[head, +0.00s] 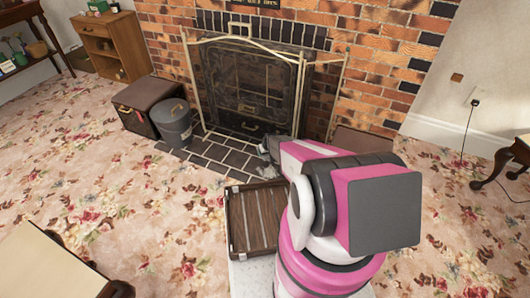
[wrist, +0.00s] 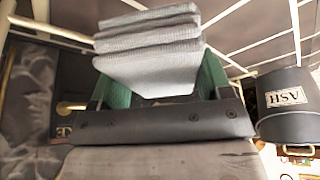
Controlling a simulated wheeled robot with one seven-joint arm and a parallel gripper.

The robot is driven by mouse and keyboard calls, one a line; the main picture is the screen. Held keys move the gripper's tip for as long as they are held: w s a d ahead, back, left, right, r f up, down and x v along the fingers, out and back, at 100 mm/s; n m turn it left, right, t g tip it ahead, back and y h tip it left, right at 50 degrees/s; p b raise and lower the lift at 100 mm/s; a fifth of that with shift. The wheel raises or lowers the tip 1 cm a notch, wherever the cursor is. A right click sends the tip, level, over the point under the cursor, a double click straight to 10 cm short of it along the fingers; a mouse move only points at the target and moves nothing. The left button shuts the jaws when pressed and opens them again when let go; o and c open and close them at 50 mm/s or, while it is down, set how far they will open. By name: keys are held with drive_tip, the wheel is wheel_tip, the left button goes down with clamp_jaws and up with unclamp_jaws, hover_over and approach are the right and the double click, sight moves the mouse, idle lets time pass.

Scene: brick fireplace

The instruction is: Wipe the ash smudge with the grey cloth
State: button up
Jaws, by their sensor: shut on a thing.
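My gripper (wrist: 155,95) has green fingers and is shut on the grey cloth (wrist: 150,45), which is folded in several layers. In the head view my gripper (head: 268,150) is small and partly hidden by my arm, over the right part of the dark tiled hearth (head: 200,150), in front of the fireplace screen. A pale grey patch (head: 264,171) shows on the tiles just below it and may be the ash smudge. I cannot tell whether the cloth touches the tiles.
A dark ash bucket (head: 174,123) stands at the hearth's left, and its label shows in the wrist view (wrist: 288,97). A brown box (head: 146,100) is beside it. The metal-framed fire screen (head: 245,85) is close behind. A wooden crate (head: 252,218) sits in front of my arm. Floral carpet is open at left.

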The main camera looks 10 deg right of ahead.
hover_over(265, 164)
drive_tip(key=shift+d+f, duration=0.15)
drive_tip(key=shift+f, duration=2.6)
drive_tip(key=shift+s+f, duration=0.15)
drive_tip(key=shift+f, duration=0.7)
drive_tip(key=shift+f, duration=1.2)
drive_tip(key=shift+s, duration=0.15)
